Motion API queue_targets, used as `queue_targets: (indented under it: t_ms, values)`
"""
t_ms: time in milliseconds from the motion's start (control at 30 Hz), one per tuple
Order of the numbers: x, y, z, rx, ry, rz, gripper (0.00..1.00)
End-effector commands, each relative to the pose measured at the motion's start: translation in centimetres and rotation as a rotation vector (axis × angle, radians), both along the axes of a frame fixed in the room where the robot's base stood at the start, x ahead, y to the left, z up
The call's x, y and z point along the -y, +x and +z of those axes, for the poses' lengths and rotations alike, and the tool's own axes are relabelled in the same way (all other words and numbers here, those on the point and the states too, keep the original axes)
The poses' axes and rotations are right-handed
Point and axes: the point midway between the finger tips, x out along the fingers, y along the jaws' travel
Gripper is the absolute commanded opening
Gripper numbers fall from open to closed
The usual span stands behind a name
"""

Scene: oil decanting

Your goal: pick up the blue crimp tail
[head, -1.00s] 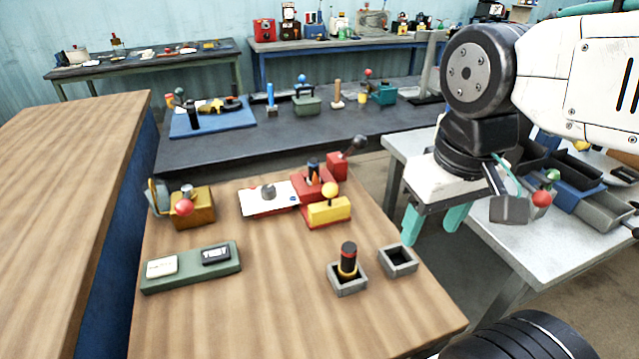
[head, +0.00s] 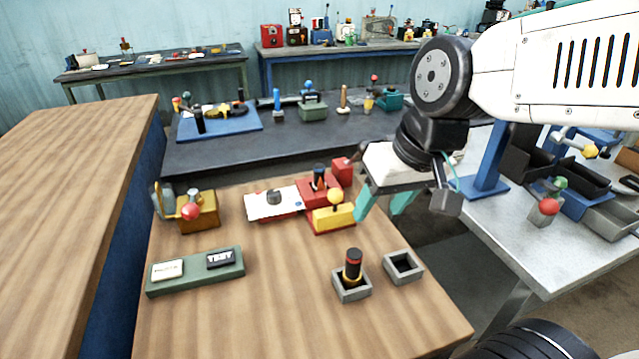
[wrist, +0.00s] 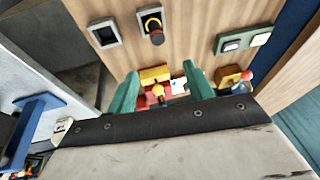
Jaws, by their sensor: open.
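I cannot single out with certainty a blue crimp tail in these views. A blue upright piece (head: 277,101) stands on the dark bench at the back in the head view. A red fixture (head: 316,192) on the wooden table holds a dark upright piece (head: 319,178) with an orange band. My gripper (head: 384,211) has teal fingers and is open and empty, above the table's right edge, right of the yellow block (head: 333,219). In the wrist view my gripper (wrist: 160,72) has its fingers spread, with the yellow block in view between them.
A black cylinder (head: 352,260) with a red band stands in a grey socket; the socket beside it (head: 403,267) is empty. A green panel (head: 195,273) and a brass block with a red knob (head: 190,211) lie left. The table's front middle is clear.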

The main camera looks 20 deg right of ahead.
Motion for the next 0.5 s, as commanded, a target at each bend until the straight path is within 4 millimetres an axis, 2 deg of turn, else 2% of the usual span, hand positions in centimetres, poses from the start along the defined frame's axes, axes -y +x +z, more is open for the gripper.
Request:
queue_targets:
  t_ms: [33, 100, 233, 400, 500]
  values:
    - [-1.5, 2.8, -0.3, 0.051, 0.045, 0.007, 0.52]
    - [-3.5, 6.9, -0.5, 0.147, 0.107, -0.004, 0.52]
    - [-6.1, 14.0, -1.0, 0.32, 0.178, -0.072, 0.52]
    - [-7.2, 21.7, -2.8, 0.517, 0.171, -0.228, 0.52]
    - [-6.7, 25.0, -4.7, 0.613, 0.107, -0.34, 0.52]
